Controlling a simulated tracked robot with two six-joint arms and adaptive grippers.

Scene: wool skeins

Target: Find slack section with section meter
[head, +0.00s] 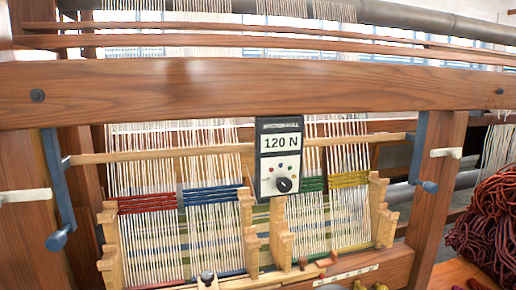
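The section meter (279,157) is a dark box in the middle of the loom, just below the thick front beam. Its display reads 120 N, with coloured dots and a black knob below. White warp threads hang in sections with coloured bands: red (146,203), blue (212,195), green (311,184) and yellow (349,180). The meter hides part of the gap between the blue and green sections. I cannot tell by eye which section is slack. Neither of my grippers is in view.
The wooden front beam (180,92) spans the view. Blue levers hang at the left (58,190) and right (420,160). Dark red wool skeins (488,215) are piled at the right. Stepped wooden blocks (248,232) stand between the sections. Small items line the bottom edge.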

